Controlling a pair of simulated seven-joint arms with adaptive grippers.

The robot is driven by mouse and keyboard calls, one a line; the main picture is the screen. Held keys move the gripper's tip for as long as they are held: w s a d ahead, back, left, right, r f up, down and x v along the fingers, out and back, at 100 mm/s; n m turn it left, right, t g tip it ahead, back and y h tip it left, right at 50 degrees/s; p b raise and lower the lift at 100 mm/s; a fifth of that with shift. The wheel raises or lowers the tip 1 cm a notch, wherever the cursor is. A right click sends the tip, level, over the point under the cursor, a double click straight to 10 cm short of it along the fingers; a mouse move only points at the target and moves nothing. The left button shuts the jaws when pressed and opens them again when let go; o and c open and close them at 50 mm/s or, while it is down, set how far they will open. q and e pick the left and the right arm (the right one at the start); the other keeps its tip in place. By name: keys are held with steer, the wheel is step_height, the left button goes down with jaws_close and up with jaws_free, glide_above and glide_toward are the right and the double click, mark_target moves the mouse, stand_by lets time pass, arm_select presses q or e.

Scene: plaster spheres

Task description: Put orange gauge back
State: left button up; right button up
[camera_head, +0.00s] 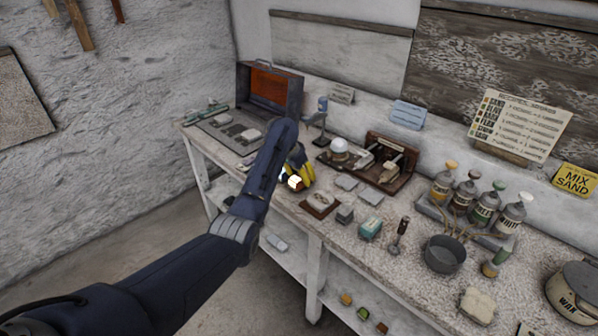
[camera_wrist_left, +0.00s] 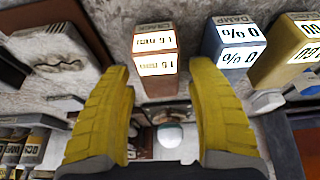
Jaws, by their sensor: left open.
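My left gripper (camera_head: 298,165) reaches over the workbench from the left in the head view. Its yellow fingers (camera_wrist_left: 165,82) are open in the left wrist view. A reddish-orange gauge (camera_wrist_left: 155,62) with a white label reading upside down lies between and just beyond the fingertips, apart from both. To its right are a blue gauge (camera_wrist_left: 229,48) marked damp and an ochre-yellow gauge (camera_wrist_left: 287,55). In the head view a small white-faced block (camera_head: 296,183) shows beside the fingertips; the arm and fingers partly hide that spot. My right gripper is not in view.
A white sphere (camera_head: 339,145) stands behind the gripper, left of a brown wooden rack (camera_head: 392,160). An open dark case (camera_head: 270,92) is at the back left. Bottles (camera_head: 488,202), a dark pot (camera_head: 445,254) and a wax tin (camera_head: 576,290) crowd the right. Small blocks leave little free room nearby.

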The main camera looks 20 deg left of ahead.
arm_select(q)
steer(key=v, duration=1.2)
steer(key=shift+r, duration=0.15)
